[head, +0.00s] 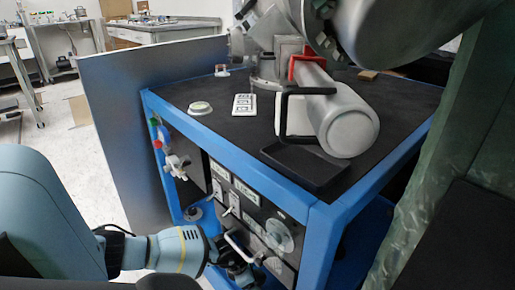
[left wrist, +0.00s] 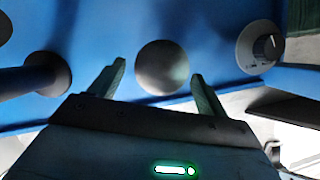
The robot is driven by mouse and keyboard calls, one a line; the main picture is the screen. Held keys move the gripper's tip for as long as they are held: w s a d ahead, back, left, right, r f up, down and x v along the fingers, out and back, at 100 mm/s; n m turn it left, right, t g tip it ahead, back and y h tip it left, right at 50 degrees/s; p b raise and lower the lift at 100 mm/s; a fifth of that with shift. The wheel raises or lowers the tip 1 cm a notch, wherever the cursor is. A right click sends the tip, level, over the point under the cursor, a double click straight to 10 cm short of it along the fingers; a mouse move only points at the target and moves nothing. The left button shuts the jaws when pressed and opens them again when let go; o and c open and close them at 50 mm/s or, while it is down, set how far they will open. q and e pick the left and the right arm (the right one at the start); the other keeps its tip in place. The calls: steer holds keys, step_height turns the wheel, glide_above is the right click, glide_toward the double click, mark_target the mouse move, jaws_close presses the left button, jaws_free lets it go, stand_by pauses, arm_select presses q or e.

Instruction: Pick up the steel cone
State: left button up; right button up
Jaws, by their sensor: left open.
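In the left wrist view a round, dark grey metallic thing (left wrist: 162,67) sits against a blue surface. It is seen end-on, so I cannot make out a cone shape, but it may be the steel cone. My left gripper (left wrist: 158,85) is open, with one finger to each side of this round thing in the picture. I cannot tell how far ahead of the fingertips it is. In the head view my left gripper (head: 240,268) is low at the front of the blue-framed cart, partly hidden. I cannot pick out the cone there. My right gripper is not in view.
The blue-framed cart (head: 322,222) has a black top carrying a large steel cylinder (head: 347,125) and a black tray (head: 305,168). A handle (head: 238,245) juts from its front panel. In the wrist view a black knob (left wrist: 265,46) is right and a dark post (left wrist: 42,75) left.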

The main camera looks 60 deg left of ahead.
arm_select(q)
steer(key=b+x, duration=0.2)
steer(key=x, duration=0.2)
steer(key=shift+f, duration=0.15)
steer(key=c, duration=1)
steer(key=shift+r, duration=0.2)
